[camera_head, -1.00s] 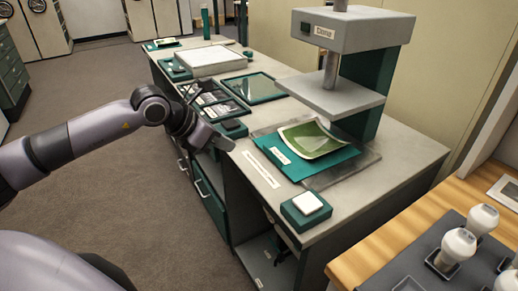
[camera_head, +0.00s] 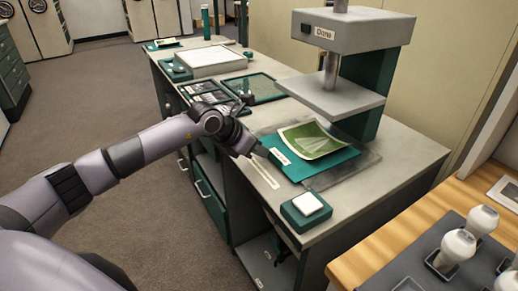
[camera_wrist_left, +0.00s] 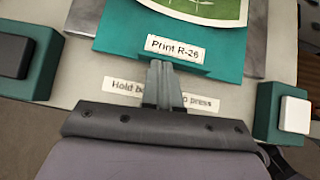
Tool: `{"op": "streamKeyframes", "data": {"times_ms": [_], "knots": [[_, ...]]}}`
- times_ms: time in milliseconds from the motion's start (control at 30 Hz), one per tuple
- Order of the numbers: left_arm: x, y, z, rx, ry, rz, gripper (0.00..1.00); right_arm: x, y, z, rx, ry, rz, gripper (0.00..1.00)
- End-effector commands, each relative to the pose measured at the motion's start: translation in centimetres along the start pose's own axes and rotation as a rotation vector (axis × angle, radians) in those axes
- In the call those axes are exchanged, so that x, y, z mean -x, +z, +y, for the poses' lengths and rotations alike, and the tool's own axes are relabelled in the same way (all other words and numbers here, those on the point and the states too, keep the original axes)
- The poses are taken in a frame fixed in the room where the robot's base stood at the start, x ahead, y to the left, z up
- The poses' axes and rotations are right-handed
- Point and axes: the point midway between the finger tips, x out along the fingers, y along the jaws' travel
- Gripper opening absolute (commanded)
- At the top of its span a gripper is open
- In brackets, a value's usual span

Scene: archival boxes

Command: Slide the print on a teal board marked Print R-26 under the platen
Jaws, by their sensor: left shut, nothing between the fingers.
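The teal board (camera_head: 297,170) lies on the press's grey base plate, in front of the raised platen (camera_head: 331,93). A curled green print (camera_head: 313,139) rests on it; its edges look lifted. In the left wrist view the board's near edge carries a white label (camera_wrist_left: 175,49) reading "Print R-26", with the print (camera_wrist_left: 200,8) beyond it. My left gripper (camera_head: 261,153) is shut and empty, its fingertips (camera_wrist_left: 160,66) at the board's near edge by the label. I cannot tell whether they touch it. My right gripper is not in view.
A teal box with a white button (camera_head: 307,203) stands at the bench's front right; it also shows in the wrist view (camera_wrist_left: 295,114). A bench label (camera_wrist_left: 155,95) lies under the fingers, partly hidden. A second teal box with a dark button (camera_wrist_left: 14,58) is at left. The press column stands behind.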

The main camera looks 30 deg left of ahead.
Motion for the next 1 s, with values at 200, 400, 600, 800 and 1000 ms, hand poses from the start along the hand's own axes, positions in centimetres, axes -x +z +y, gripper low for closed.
{"op": "streamKeyframes", "data": {"times_ms": [200,400,600,800,1000], "knots": [[0.0,0.0,0.0,0.000,0.000,0.000,0.00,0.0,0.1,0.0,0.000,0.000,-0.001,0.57],[-1.2,1.1,0.0,0.002,0.000,-0.004,0.00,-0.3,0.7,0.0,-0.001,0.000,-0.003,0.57],[-2.2,2.1,0.0,0.000,0.000,0.000,0.00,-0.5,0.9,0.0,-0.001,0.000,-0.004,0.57],[-2.2,2.1,0.0,0.000,0.000,0.001,0.00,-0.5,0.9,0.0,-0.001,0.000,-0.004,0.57],[-2.1,2.0,0.1,0.000,0.000,0.002,0.00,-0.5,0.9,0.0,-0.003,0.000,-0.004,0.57]]}}
